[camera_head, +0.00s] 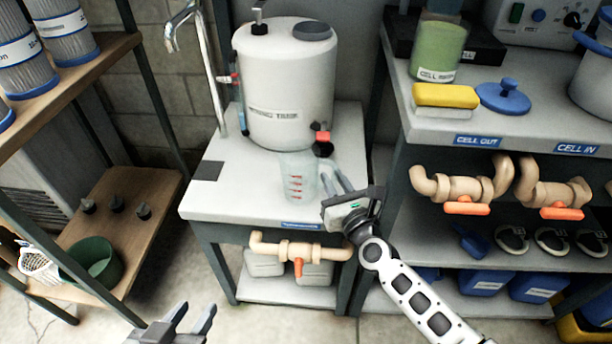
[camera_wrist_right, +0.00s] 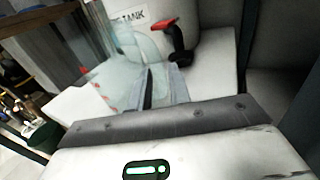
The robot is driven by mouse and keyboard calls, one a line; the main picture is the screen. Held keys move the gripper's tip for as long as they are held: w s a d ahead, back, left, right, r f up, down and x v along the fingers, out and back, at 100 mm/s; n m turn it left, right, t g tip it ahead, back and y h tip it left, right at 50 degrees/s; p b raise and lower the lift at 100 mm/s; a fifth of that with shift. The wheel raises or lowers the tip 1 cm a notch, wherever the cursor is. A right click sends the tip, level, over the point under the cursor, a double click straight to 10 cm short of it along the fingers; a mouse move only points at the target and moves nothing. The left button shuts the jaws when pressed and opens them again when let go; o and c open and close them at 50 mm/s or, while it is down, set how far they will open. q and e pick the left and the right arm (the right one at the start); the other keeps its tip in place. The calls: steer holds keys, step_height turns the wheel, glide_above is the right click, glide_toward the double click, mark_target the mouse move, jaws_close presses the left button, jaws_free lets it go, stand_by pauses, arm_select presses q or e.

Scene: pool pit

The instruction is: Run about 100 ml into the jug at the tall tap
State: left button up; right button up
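The clear jug (camera_head: 299,178) with red marks stands upright on the white bench, in front of the tank. In the right wrist view the jug (camera_wrist_right: 118,48) shows just beyond the fingers. My left gripper (camera_head: 196,322) is open and empty, low in front of the bench.
A white tank (camera_head: 285,85) with a red-handled black tap (camera_head: 322,140) stands behind the jug. A dark square (camera_head: 207,171) marks the bench's left. Wooden shelves (camera_head: 125,195) stand left; a shelf with cell pipes (camera_head: 460,188) stands right. The bench's front left is clear.

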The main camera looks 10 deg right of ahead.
mark_target(336, 169)
steer(key=shift+w+a, duration=0.1)
steer(key=shift+w, duration=0.25)
jaws_close()
arm_select(q)
steer(key=shift+w+d+r, duration=0.1)
steer(key=shift+w+r, duration=0.05)
arm_select(e)
steer(key=shift+r, duration=0.1)
